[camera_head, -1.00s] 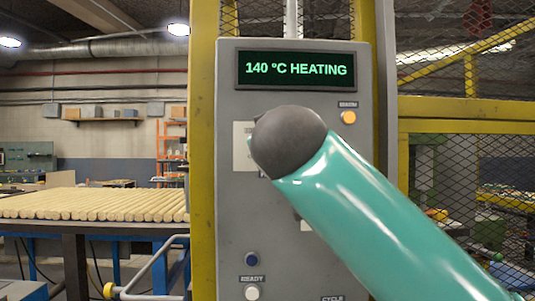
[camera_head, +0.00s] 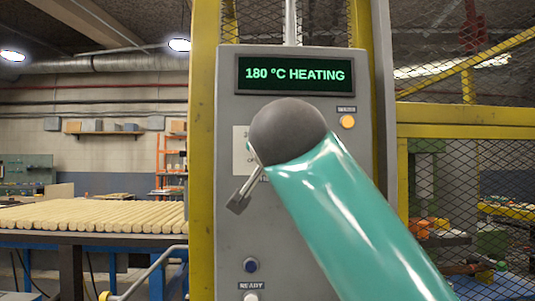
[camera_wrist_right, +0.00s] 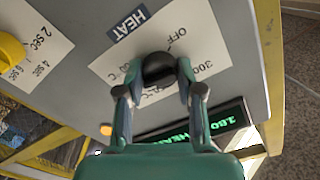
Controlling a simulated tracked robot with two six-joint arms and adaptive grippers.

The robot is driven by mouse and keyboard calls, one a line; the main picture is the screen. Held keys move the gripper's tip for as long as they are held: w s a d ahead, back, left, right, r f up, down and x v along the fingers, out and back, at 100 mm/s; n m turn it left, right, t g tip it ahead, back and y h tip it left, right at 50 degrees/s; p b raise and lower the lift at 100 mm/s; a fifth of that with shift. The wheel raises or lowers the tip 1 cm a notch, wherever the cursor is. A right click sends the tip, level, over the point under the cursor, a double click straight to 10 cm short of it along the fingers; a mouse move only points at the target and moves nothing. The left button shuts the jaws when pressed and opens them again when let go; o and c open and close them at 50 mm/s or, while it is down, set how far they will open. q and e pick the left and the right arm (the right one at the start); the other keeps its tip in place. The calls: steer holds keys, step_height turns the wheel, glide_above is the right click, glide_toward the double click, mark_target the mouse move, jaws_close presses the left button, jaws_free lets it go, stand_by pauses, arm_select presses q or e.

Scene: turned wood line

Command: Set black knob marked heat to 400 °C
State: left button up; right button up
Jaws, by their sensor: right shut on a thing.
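The black knob (camera_wrist_right: 158,66) sits on a white dial plate (camera_wrist_right: 110,68) beside a blue HEAT label (camera_wrist_right: 128,24). OFF and 300 are readable on the plate; other marks are partly covered by the fingers, and I cannot read the knob's exact pointing. My right gripper (camera_wrist_right: 158,74) is shut on the knob, one finger on each side. In the head view my right arm hides the knob and most of the gripper. The green display (camera_head: 295,74) reads 180 °C HEATING; it also shows upside down in the wrist view (camera_wrist_right: 205,127). My left gripper is out of view.
A yellow knob (camera_wrist_right: 9,52) with a seconds scale is on the same grey panel (camera_head: 228,150). An amber lamp (camera_head: 347,121) is right of my arm. A blue button (camera_head: 251,265) is low on the panel. Wooden rods (camera_head: 95,216) lie on a table at left. Yellow-framed mesh stands at right.

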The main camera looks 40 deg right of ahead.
steer(key=m, duration=0.4)
steer(key=shift+w+a+f+m, duration=0.2)
steer(key=shift+f+m, duration=0.1)
stand_by(0.5)
steer(key=o, duration=1.1)
steer(key=shift+w, duration=0.1)
steer(key=shift+o, duration=0.2)
steer(key=shift+d+r, duration=0.15)
steer(key=shift+s, duration=0.25)
steer(key=v, duration=1.2)
